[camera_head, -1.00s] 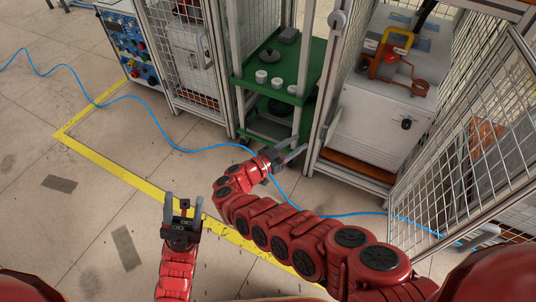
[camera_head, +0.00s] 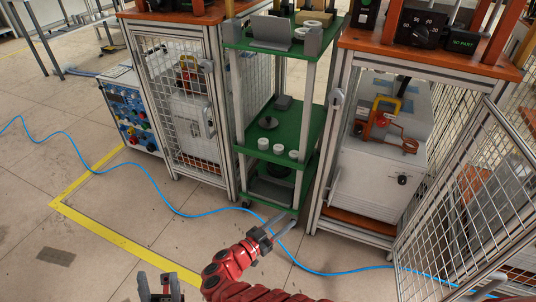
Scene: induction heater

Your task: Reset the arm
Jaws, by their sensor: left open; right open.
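My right arm is red and comes in from the bottom. Its gripper (camera_head: 268,231) is open and empty, pointing up and right toward the foot of the green shelf cart. My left gripper (camera_head: 160,284) is open and empty at the bottom edge, over the floor. Only its upper part shows, with its fingers pointing up; the rest of the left arm is below the picture. Neither gripper appears to touch anything.
A green shelf cart (camera_head: 307,130) holds several small white cylinders. To its right a caged cabinet with an open mesh door (camera_head: 470,190) holds a white machine (camera_head: 375,180). A blue cable (camera_head: 165,203) crosses the floor. Free floor lies at the left.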

